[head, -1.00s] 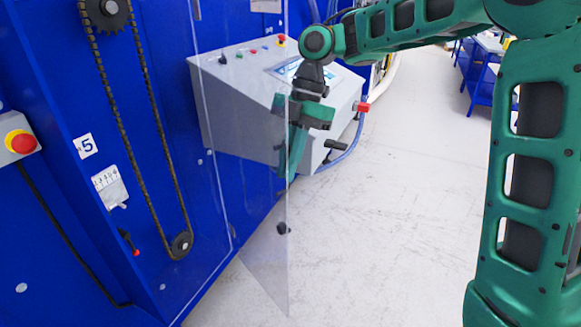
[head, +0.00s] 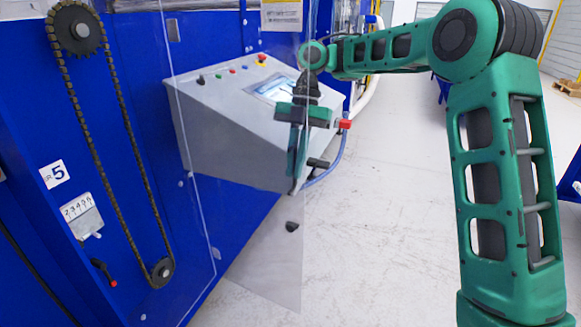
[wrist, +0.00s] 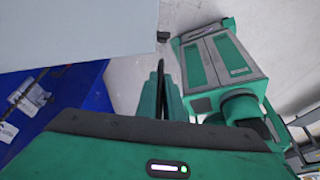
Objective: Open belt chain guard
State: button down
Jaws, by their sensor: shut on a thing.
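The belt chain guard (head: 262,262) is a clear hinged panel in the head view. It stands swung out from the blue machine, with its free edge toward the right. Behind its hinge side, the dark chain (head: 133,165) loops uncovered between two sprockets. My gripper (head: 296,178) points down at the guard's free edge and is shut on it. A small black knob (head: 292,226) shows on the panel below the fingers. In the wrist view, my gripper (wrist: 161,78) shows its fingers close together; the clear panel is hard to make out there.
A grey control console (head: 235,125) with buttons and a screen stands behind the guard and my gripper. A red knob (head: 344,124) and blue hose are at its right. The pale floor (head: 390,220) to the right is open.

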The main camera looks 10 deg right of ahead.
jog(key=shift+a+r, duration=0.2)
jog(key=shift+a, duration=0.1)
jog(key=c, duration=1.9)
grip_release()
jog(key=shift+f, duration=0.1)
jog(key=shift+d, duration=0.1)
jog(key=v, duration=1)
jog(key=shift+w+r, duration=0.15)
jog(key=shift+r, duration=0.2)
